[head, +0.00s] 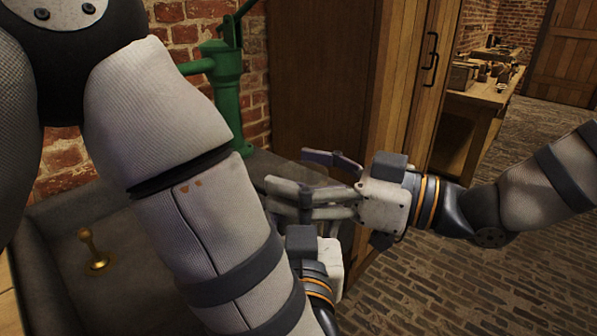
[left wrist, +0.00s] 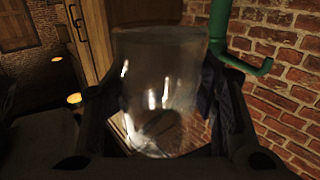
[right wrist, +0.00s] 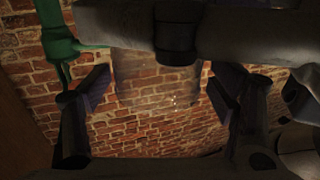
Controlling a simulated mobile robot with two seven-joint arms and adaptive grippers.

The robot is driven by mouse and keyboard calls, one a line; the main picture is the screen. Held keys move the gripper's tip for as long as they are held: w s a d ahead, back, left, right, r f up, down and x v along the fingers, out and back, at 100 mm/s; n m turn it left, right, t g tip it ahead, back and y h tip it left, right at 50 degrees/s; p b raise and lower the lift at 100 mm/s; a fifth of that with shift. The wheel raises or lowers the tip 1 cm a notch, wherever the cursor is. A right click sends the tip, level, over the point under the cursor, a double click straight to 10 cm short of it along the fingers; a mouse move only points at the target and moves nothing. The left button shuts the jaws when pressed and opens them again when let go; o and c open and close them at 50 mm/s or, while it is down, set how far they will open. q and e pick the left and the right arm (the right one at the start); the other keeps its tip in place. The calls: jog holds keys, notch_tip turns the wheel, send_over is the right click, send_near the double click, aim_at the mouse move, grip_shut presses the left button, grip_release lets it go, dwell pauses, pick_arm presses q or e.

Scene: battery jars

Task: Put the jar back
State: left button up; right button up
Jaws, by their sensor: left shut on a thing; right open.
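The clear glass jar (left wrist: 160,60) stands between the fingers of my left gripper (left wrist: 163,92), which is shut on it. I cannot make the jar out clearly in the head view, where the grippers and my left arm cover that spot. My right gripper (head: 298,170) is open, close to my left gripper in the head view. In the right wrist view a faint see-through shape, apparently the jar (right wrist: 150,78), shows between its spread fingers. I cannot tell whether they touch it.
A grey stone sink (head: 45,262) with a brass knobbed piece (head: 92,250) lies at the left. A green hand pump (head: 222,70) stands behind it. A wooden cabinet (head: 320,80) is behind the grippers. A wooden bench (head: 478,100) with small items stands back right. Brick floor is open at right.

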jog(key=shift+w+a, duration=0.15)
jog(key=shift+a, duration=0.15)
jog(key=shift+c, duration=0.3)
jog(key=c, duration=1.3)
pick_arm(q)
jog(key=o, duration=1.5)
